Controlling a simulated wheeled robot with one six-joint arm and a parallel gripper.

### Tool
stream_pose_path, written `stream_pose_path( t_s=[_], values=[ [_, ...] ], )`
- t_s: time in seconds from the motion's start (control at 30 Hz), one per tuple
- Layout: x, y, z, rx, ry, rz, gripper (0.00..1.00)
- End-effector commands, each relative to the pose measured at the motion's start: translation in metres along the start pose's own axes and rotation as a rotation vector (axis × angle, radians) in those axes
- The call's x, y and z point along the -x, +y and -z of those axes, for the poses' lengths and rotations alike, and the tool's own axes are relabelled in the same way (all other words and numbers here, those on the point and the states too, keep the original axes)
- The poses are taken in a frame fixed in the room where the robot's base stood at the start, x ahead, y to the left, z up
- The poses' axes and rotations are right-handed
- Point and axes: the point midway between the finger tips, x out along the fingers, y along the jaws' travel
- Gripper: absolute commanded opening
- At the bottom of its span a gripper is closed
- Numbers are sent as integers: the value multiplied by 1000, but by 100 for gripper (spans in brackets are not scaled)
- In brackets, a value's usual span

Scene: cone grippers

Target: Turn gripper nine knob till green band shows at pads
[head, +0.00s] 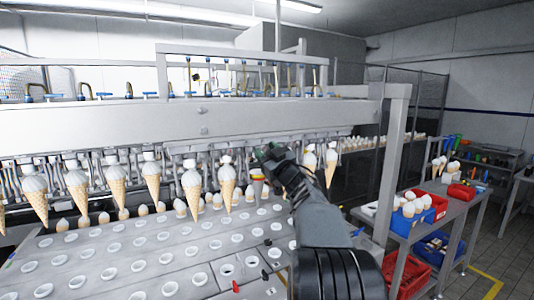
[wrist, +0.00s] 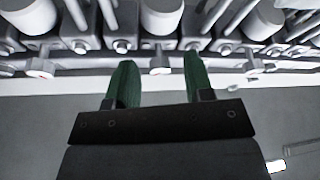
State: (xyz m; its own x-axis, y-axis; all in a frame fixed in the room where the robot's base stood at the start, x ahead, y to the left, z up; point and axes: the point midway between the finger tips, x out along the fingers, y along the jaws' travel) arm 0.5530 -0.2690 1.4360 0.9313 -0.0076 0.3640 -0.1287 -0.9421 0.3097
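A row of cone grippers hangs under the machine's beam, several of them holding white-topped cones (head: 193,185). My gripper (head: 268,155) is raised in front of this row, right of the middle. In the wrist view my gripper (wrist: 158,60) is open, with its two green fingers apart and nothing held. A small pale knob (wrist: 160,68) with a reddish mark lies ahead between the fingertips. Similar knobs sit to its left (wrist: 42,68) and right (wrist: 252,68). I see no number on them, and cannot tell whether the fingers touch the middle knob. No green band shows there.
A plate with rows of round holes (head: 130,260) lies below the cones. A metal post (head: 392,165) stands right of my arm. Further right, a bench holds a blue bin (head: 412,215) and a red bin (head: 461,191). Floor is free at the far right.

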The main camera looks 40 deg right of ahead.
Motion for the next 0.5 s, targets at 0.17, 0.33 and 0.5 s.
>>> stream_pose_path(
  t_s=[0.17, 0.33, 0.5],
  values=[
    [1, 0, 0, 0, 0, 0, 48],
    [14, 0, -1, 2, 0, -3, 48],
    [47, 0, -3, 2, 0, -3, 48]
  ],
)
